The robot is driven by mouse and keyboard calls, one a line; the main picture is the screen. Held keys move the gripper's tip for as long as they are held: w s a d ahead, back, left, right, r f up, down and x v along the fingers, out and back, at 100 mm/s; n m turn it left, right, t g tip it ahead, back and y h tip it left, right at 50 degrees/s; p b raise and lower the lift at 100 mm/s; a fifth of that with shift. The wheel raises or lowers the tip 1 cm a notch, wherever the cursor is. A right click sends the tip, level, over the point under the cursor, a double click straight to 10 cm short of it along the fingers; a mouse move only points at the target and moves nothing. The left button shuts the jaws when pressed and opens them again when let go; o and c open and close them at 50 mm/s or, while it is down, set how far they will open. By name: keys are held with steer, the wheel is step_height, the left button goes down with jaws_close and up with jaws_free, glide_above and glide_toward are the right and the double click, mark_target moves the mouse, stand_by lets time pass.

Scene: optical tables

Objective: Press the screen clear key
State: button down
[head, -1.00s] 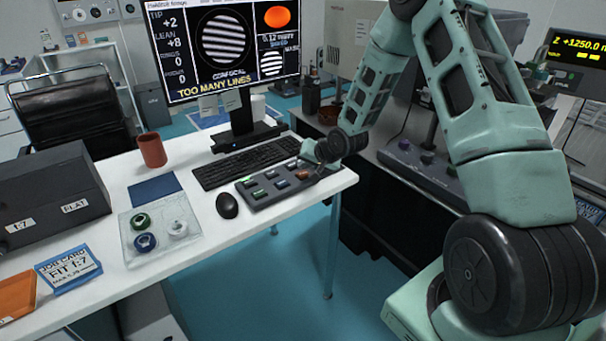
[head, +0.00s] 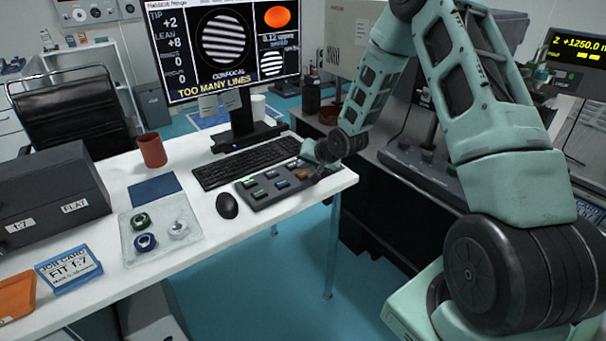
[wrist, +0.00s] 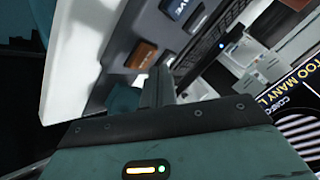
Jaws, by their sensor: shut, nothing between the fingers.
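A dark grey key panel (head: 262,199) lies at the right front of the white desk, with green, blue, pale and orange-brown keys. The orange-brown key (head: 303,175) is at its right side. In the wrist view the orange-brown key (wrist: 142,55) and a blue key (wrist: 187,13) show; their lettering is only partly readable, and I cannot tell which key clears the screen. My gripper (wrist: 160,86) is shut and empty, with its fingertips close to the orange-brown key. I cannot tell whether they touch it. In the head view my gripper (head: 318,173) is at the panel's right end.
A monitor (head: 226,45) reads "TOO MANY LINES" and shows striped fringes. A keyboard (head: 240,165) lies behind the panel and a mouse (head: 227,205) to its left. A red cup (head: 152,150) and a clear tray (head: 150,256) with rings stand further left. The desk's right edge is close.

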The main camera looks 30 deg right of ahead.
mark_target(305, 175)
steer(key=shift+f, duration=0.2)
steer(key=shift+f, duration=0.25)
steer(key=shift+f+b, duration=0.4)
steer(key=shift+b, duration=0.05)
stand_by(0.6)
steer(key=shift+r, duration=0.1)
steer(key=shift+r+p, duration=0.75)
step_height(305, 175, up, 5)
steer(key=p, duration=0.4)
stand_by(0.9)
